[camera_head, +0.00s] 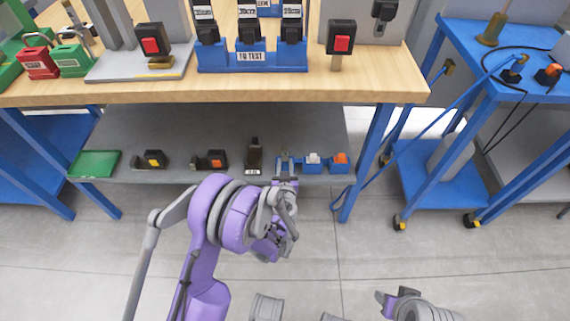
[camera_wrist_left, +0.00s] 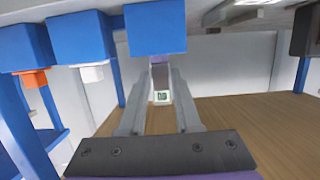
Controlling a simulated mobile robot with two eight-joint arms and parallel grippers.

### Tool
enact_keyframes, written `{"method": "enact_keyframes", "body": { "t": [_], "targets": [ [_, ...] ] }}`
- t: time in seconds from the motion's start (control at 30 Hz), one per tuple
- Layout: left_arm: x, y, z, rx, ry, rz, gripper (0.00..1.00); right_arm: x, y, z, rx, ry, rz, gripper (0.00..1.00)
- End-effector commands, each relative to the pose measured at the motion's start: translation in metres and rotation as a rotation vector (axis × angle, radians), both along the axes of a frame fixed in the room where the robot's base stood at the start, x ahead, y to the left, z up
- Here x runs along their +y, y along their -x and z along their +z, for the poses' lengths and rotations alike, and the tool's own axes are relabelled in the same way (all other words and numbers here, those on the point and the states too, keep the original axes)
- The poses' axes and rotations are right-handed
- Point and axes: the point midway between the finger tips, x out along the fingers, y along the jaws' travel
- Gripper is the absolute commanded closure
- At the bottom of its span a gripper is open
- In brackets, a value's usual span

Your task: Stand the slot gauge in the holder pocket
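The holder is a row of blue pocket blocks on the grey lower shelf, with its left block (camera_head: 284,168) nearest my left gripper. In the left wrist view, which is upside down, that block (camera_wrist_left: 156,28) lies just beyond the fingertips. My left gripper (camera_wrist_left: 161,72) is shut on the slot gauge (camera_wrist_left: 160,76), a narrow grey piece with a white and green label. The gauge meets the edge of the block; I cannot tell how deep it sits. My right gripper (camera_head: 385,298) is partly in view at the bottom, its fingers unclear.
The other blocks hold a white piece (camera_head: 313,158) and an orange piece (camera_head: 340,158). A black labelled device (camera_head: 254,158), two black-and-yellow or orange pieces and a green tray (camera_head: 95,163) share the shelf (camera_head: 200,130). The wooden tabletop (camera_head: 210,85) overhangs it.

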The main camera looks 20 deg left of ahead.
Motion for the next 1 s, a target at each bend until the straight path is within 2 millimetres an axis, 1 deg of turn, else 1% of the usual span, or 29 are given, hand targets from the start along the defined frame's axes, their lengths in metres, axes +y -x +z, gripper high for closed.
{"method": "enact_keyframes", "body": {
  "t": [0.03, 0.1, 0.2, 0.47, 0.57, 0.67, 0.9, 1.0],
  "targets": [
    [0.000, 0.000, 0.000, 0.000, -0.001, 0.000, 0.61, 0.000, 0.000, 0.000, 0.000, 0.000, 0.000, 0.50],
    [0.000, 0.000, 0.000, 0.000, 0.000, 0.000, 0.48, 0.000, 0.000, 0.000, 0.000, 0.000, 0.000, 0.50],
    [0.000, 0.000, 0.000, 0.000, 0.000, 0.000, 0.33, 0.000, 0.000, 0.000, 0.000, 0.000, 0.000, 0.50],
    [0.000, 0.000, 0.000, 0.000, 0.000, 0.000, 0.33, 0.000, 0.000, 0.000, 0.000, 0.000, 0.000, 0.50],
    [-0.002, 0.005, 0.001, 0.000, 0.000, -0.001, 0.33, 0.000, 0.000, 0.001, 0.000, 0.000, 0.000, 0.50],
    [-0.005, 0.017, 0.005, 0.000, 0.000, -0.001, 0.33, 0.000, 0.001, 0.003, 0.000, 0.000, 0.000, 0.50],
    [-0.019, 0.063, 0.018, 0.000, 0.000, -0.002, 0.33, 0.000, 0.002, 0.011, 0.000, 0.000, 0.000, 0.50],
    [-0.023, 0.079, 0.023, 0.000, 0.000, -0.002, 0.33, 0.000, 0.003, 0.013, -0.001, 0.000, 0.000, 0.50]
  ]
}}
